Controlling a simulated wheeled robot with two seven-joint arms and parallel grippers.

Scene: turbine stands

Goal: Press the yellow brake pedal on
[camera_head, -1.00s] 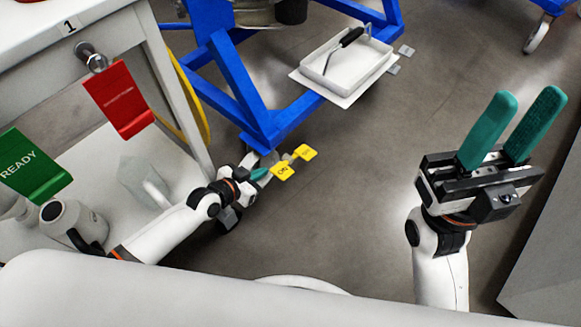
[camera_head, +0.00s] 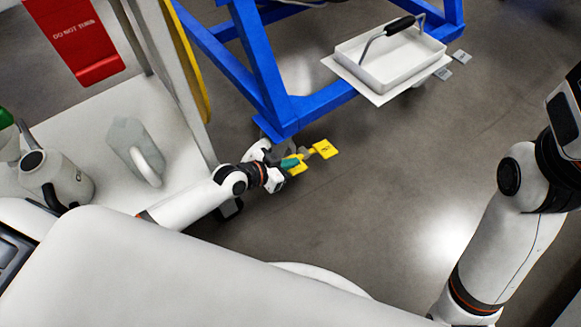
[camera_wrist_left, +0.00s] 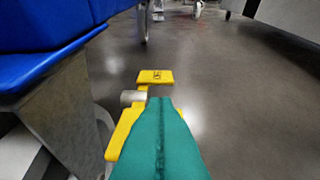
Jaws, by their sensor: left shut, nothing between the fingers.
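The yellow brake pedal (camera_head: 325,149) sits low at the foot of the blue stand, with one plate at each end. Its far plate is in clear view, with dark lettering too small to read. The near plate (camera_head: 298,169) is partly hidden by my left gripper (camera_head: 291,162). That gripper's teal fingers are shut and empty, over or against the near plate; I cannot tell whether they touch. In the left wrist view the shut fingers (camera_wrist_left: 160,125) cover part of the near plate (camera_wrist_left: 122,132), with the far plate (camera_wrist_left: 155,76) beyond. My right gripper (camera_head: 566,115) is cut off at the right edge, its fingers out of view.
The blue stand (camera_head: 330,100) rises just behind the pedal and carries a white tray (camera_head: 385,75). A white table leg and shelf (camera_head: 85,130) with a jug (camera_head: 65,180) are on the left. The floor to the right is open.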

